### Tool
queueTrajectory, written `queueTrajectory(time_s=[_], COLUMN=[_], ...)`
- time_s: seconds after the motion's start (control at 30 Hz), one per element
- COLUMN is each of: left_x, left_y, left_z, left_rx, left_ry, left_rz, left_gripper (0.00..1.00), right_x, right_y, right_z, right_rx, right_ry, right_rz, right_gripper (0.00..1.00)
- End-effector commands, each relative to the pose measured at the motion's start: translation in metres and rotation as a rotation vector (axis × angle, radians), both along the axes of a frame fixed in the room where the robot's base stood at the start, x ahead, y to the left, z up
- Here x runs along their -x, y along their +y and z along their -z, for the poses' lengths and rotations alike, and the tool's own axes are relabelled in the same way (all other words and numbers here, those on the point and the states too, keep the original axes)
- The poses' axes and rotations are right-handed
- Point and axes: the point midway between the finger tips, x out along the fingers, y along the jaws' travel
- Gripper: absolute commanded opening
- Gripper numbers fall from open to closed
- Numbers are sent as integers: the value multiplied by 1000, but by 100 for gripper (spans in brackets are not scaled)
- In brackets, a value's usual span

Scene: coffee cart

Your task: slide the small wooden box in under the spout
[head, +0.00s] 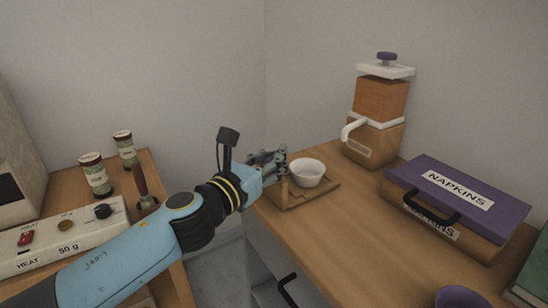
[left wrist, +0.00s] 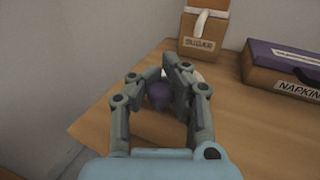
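A low, flat piece of wood (head: 320,194), tray-like and probably the small box, lies on the counter with a white bowl (head: 307,172) on it. The white spout (head: 352,129) sticks out of the wooden sugar dispenser (head: 381,100) behind, to the right; the spout also shows in the left wrist view (left wrist: 200,22). My left gripper (head: 279,161) is at the left side of the bowl and wood. In the left wrist view its fingers (left wrist: 165,78) stand apart around a round purple knob (left wrist: 159,94); whether they press on it is unclear. My right gripper is out of view.
A purple-lidded napkin box (head: 455,200) stands right of the bowl, and a purple cup (head: 457,297) is at the front. Two jars (head: 96,175) and a control panel (head: 62,238) stand on the left counter. The counter between dispenser and wood looks clear.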

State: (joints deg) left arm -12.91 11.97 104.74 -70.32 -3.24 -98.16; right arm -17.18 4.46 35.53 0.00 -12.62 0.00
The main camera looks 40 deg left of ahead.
Motion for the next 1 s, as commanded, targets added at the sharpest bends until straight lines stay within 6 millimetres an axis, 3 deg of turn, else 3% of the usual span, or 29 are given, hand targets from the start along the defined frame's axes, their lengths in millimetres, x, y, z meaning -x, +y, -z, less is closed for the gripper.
queueTrajectory(time_s=[0.43, 0.83, 1.0], left_x=[-79, -87, -87], left_y=[-35, -40, -39], left_z=[1, 2, 2], left_rx=[6, 6, 5], left_ry=[0, 2, 2], left_rz=[6, 8, 7], left_gripper=[0, 0, 26], right_x=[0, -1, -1], right_y=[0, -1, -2], right_z=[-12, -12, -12], right_rx=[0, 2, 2], right_ry=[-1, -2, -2], right_rz=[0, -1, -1], right_gripper=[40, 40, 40])
